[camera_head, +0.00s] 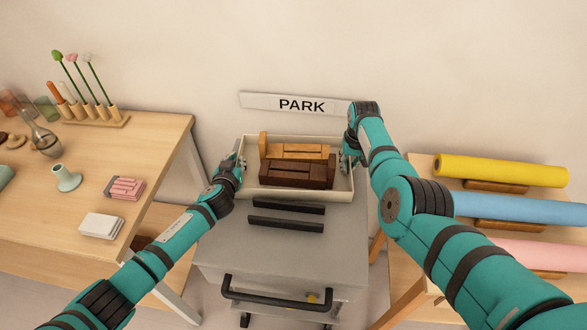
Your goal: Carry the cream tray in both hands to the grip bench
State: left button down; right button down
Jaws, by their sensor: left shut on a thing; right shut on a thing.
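The cream tray (290,194) is a shallow box on top of a grey cart in the middle of the view. It holds an orange-brown wooden piece (297,150) at the back and a dark brown wooden piece (297,176) in front. My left gripper (240,165) is shut on the tray's left wall. My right gripper (346,161) is shut on its right wall, partly hidden by my arm. I cannot tell whether the tray is touching the cart top or just above it. No bench is marked as the grip bench.
The grey cart (280,250) has two dark bars on top and a black handle (275,296) in front. A "PARK" sign (302,104) is on the wall behind. A wooden table (150,140) with small props stands left. Coloured rolls (500,169) lie on a wooden stand at right.

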dwell(0.3)
